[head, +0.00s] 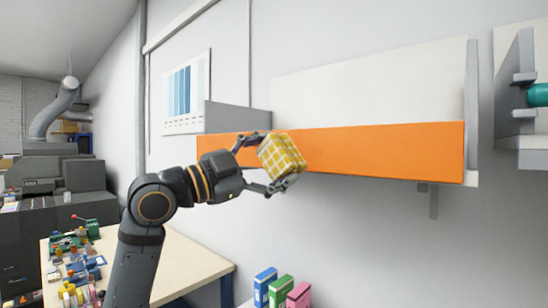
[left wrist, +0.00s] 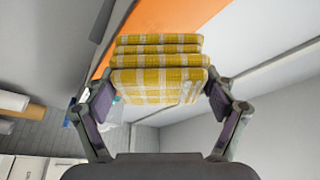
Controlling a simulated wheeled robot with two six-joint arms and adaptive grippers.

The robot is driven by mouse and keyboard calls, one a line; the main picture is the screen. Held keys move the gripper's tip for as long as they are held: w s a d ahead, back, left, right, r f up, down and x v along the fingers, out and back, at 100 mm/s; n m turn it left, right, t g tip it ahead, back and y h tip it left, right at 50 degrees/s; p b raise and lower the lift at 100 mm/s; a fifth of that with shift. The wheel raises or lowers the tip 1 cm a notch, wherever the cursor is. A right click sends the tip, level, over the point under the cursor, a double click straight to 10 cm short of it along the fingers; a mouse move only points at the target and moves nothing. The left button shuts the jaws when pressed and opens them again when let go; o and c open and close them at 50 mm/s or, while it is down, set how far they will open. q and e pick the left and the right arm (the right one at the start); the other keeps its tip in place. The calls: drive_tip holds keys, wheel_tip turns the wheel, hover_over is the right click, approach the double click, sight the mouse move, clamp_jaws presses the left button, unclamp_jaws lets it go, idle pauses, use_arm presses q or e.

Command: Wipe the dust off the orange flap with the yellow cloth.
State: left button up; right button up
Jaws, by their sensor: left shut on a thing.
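The orange flap (head: 385,150) is a long panel along the front of a wall shelf in the head view. It also shows behind the cloth in the left wrist view (left wrist: 188,17). The yellow checked cloth (head: 283,154) is folded into a thick pad. My left gripper (head: 270,163) is shut on the cloth, which shows between the two fingers in the left wrist view (left wrist: 160,85). The cloth overlaps the left part of the flap in the head view; I cannot tell whether it touches. No dust can be made out on the flap. My right gripper is not in view.
A grey bracket (head: 433,200) hangs under the shelf's right end. Another shelf (head: 518,95) with a teal object stands at the right. Below are a wooden table (head: 190,265) with small parts and several coloured boxes (head: 280,290).

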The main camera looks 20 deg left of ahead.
use_arm(q)
drive_tip(key=w, duration=0.1)
drive_tip(key=w+d+p, duration=0.1)
drive_tip(key=w+p, duration=0.1)
drive_tip(key=w, duration=0.1)
drive_tip(key=shift+d+r, duration=0.15)
drive_tip(key=shift+d, duration=0.15)
drive_tip(key=shift+w+d+f+p, duration=0.2)
drive_tip(key=shift+w+p, duration=0.15)
drive_tip(key=shift+w, duration=0.15)
drive_tip(key=shift+w, duration=0.2)
drive_tip(key=shift+w+d+p, duration=0.3)
drive_tip(key=shift+w+p, duration=0.3)
drive_tip(key=shift+w, duration=0.1)
drive_tip(key=shift+s+d+r, duration=0.1)
drive_tip(key=shift+s+d, duration=0.15)
drive_tip(key=shift+d, duration=0.2)
drive_tip(key=shift+s+d+p, duration=0.3)
drive_tip(key=shift+d, duration=0.45)
drive_tip(key=shift+s+d+p, duration=0.25)
drive_tip(key=shift+s+d, duration=0.05)
drive_tip(key=shift+d, duration=0.45)
drive_tip(key=shift+w+a, duration=0.1)
drive_tip(key=shift+w, duration=0.1)
